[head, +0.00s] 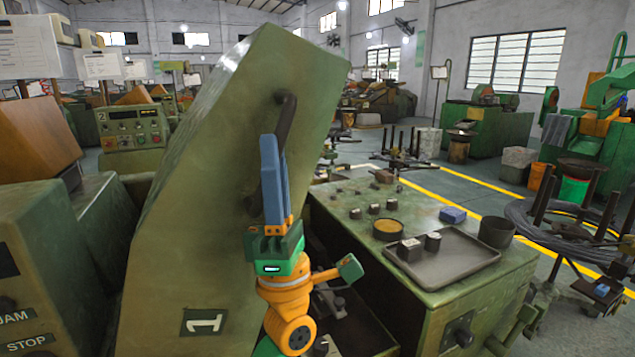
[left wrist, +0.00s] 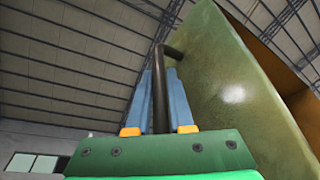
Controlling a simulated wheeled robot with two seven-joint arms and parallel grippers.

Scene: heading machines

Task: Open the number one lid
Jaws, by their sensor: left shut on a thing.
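The number one lid (head: 185,200) is a large worn green cover with a "1" plate (head: 204,322) near its lower edge. It stands raised and tilted up, with the machine's opening showing at its right. A dark bar handle (head: 285,115) is fixed to its face. My left gripper (head: 272,175) is shut on the handle, its blue fingers on either side of the bar. The left wrist view shows the handle (left wrist: 162,95) between the fingers (left wrist: 160,100) and the lid (left wrist: 225,85) to the right. My right gripper is not in view.
A wire coil stand (head: 560,225) is at far right. Control boxes stand at left.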

